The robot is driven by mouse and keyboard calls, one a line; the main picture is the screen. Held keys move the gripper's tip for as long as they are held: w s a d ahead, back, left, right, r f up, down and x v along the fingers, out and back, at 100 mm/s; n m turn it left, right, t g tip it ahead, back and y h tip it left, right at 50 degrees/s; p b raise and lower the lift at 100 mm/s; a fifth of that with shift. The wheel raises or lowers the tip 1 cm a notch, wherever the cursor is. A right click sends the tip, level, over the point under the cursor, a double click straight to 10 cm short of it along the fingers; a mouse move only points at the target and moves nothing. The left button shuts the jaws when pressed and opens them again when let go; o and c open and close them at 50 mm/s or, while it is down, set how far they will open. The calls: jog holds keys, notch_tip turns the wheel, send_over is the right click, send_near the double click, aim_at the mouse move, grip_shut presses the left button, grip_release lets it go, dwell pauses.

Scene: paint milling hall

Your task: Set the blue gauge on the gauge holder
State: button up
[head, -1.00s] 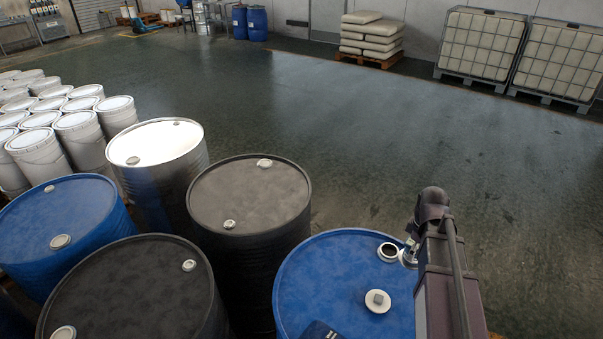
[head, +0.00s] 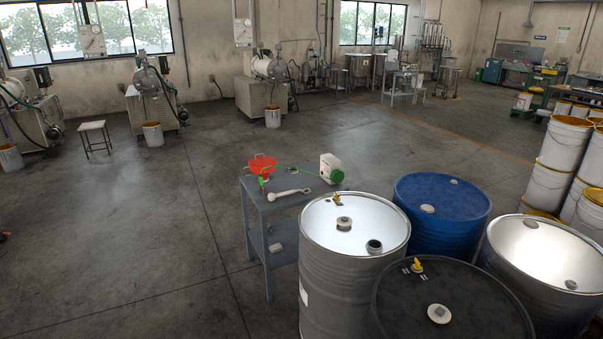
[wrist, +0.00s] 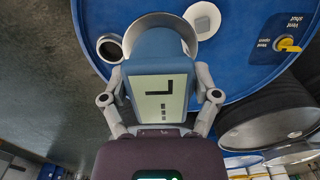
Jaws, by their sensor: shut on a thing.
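In the wrist view, my gripper (wrist: 160,97) is shut on the blue gauge (wrist: 157,47), with a finger on each side of it. The gauge's pale display (wrist: 162,95) faces the camera and shows dark marks. A pale, metallic round rim (wrist: 150,19) shows behind the gauge's far end. I cannot tell whether it is the gauge holder, or whether the gauge touches it. The gauge is over or in front of a blue drum top (wrist: 240,72), beside an open dark bung hole (wrist: 110,48). My gripper and the gauge are not in the head view.
The wrist view shows a grey square-topped cap (wrist: 203,18) and a yellow vent fitting (wrist: 288,44) on the blue drum. The head view shows a grey table (head: 256,194) with a red funnel (head: 262,165), beside several drums. Open floor (head: 130,220) lies left of the table.

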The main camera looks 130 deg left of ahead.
jog(key=shift+f, duration=0.1)
notch_tip(320, 180, down, 6)
jog(key=b, duration=0.6)
jog(key=shift+s, duration=0.15)
dwell(0.4)
